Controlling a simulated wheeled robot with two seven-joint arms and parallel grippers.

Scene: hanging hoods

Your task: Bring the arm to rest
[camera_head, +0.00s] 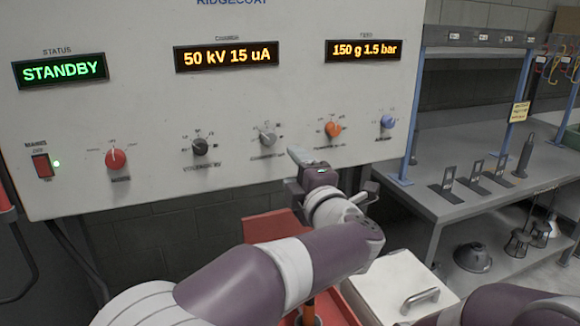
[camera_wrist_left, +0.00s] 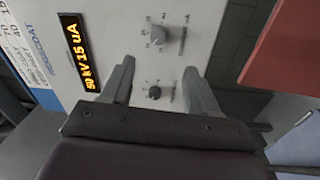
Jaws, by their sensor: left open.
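My left arm reaches in from the bottom of the head view. Its gripper (camera_head: 298,158) is just in front of the lower edge of the control panel (camera_head: 240,110), below the knobs. In the left wrist view the two fingers of the left gripper (camera_wrist_left: 158,85) are spread apart with nothing between them. The panel's grey knob (camera_wrist_left: 158,35) and black knob (camera_wrist_left: 154,92) show beyond the fingers. Whether a finger touches the panel cannot be told. Part of my other arm shows at the bottom right of the head view; its gripper is not seen.
The panel carries a red knob (camera_head: 116,159), an orange knob (camera_head: 333,129), a blue knob (camera_head: 387,121) and lit displays. A grey workbench (camera_head: 440,205) with stands is at right. A white box with a handle (camera_head: 405,285) and a red surface (camera_head: 270,228) lie below.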

